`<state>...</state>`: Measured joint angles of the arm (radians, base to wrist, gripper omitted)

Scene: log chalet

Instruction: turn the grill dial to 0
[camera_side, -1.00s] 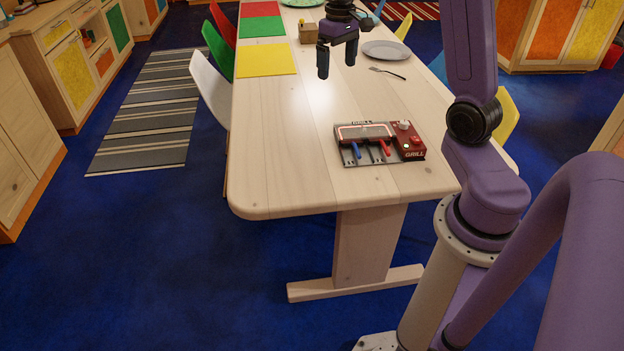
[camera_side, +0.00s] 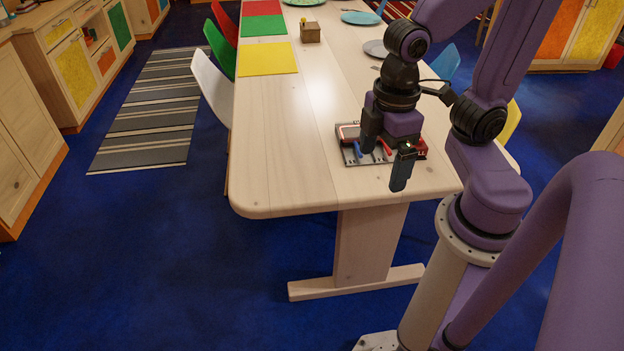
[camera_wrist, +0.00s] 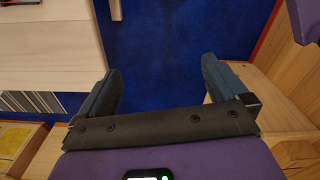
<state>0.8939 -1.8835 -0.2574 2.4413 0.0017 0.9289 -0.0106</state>
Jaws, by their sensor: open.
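The grill (camera_side: 349,156) lies on the near right part of the wooden table in the side view, with a grey plate, a blue handle and red parts showing. My gripper and wrist cover much of it, and the dial is hidden. My gripper (camera_side: 385,165) is open and empty in front of and over the grill, fingers pointing down. In the wrist view my gripper (camera_wrist: 160,75) shows both fingers wide apart with only blue floor between them. A small red and dark edge, perhaps the grill, shows at the top left there.
The table (camera_side: 290,150) is bare left of the grill. A yellow mat (camera_side: 267,59), a small wooden box (camera_side: 310,33) and plates lie farther back. Chairs line both sides. The wrist view shows the table edge (camera_wrist: 50,50) at left and wooden furniture at right.

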